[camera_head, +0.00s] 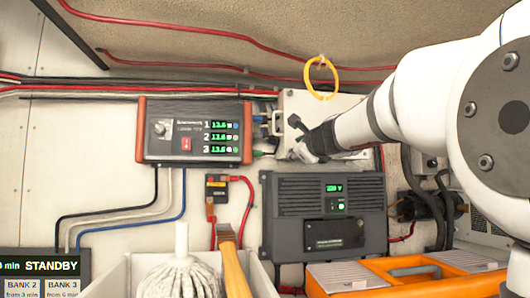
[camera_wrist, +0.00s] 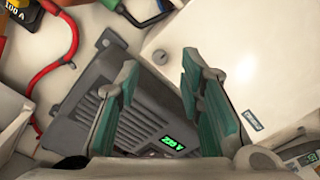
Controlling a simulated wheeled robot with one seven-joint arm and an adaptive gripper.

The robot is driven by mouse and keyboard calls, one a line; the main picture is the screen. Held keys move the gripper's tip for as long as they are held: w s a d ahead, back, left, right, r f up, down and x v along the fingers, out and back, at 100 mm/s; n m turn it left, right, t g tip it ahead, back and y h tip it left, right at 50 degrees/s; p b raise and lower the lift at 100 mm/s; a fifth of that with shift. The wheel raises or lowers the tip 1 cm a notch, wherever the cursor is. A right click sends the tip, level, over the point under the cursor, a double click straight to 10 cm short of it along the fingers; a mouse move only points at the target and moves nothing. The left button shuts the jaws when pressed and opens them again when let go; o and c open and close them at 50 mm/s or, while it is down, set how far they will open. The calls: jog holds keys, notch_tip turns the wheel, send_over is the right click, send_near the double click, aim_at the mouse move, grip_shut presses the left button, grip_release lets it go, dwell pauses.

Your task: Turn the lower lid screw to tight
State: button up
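A white box (camera_head: 345,103) with a flat lid is mounted on the wall behind my gripper. In the wrist view the lid (camera_wrist: 235,60) fills the upper right, with a small round grey screw (camera_wrist: 161,57) near its corner. My gripper (camera_head: 298,140) is at the box's lower left in the head view and hides that part of the lid. In the wrist view my gripper (camera_wrist: 159,75) is open, its teal fingers on either side of the screw in the picture. I cannot tell whether they touch it. The screw's slot direction is too small to read.
A dark grey charger (camera_head: 325,215) with a green display sits just below the box. A red-ended panel (camera_head: 194,132) with three readouts is at left. A yellow loop (camera_head: 320,78) hangs above. A mop (camera_head: 182,270) and an orange-topped case (camera_head: 405,276) stand below.

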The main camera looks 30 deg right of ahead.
jog(key=v, duration=0.9)
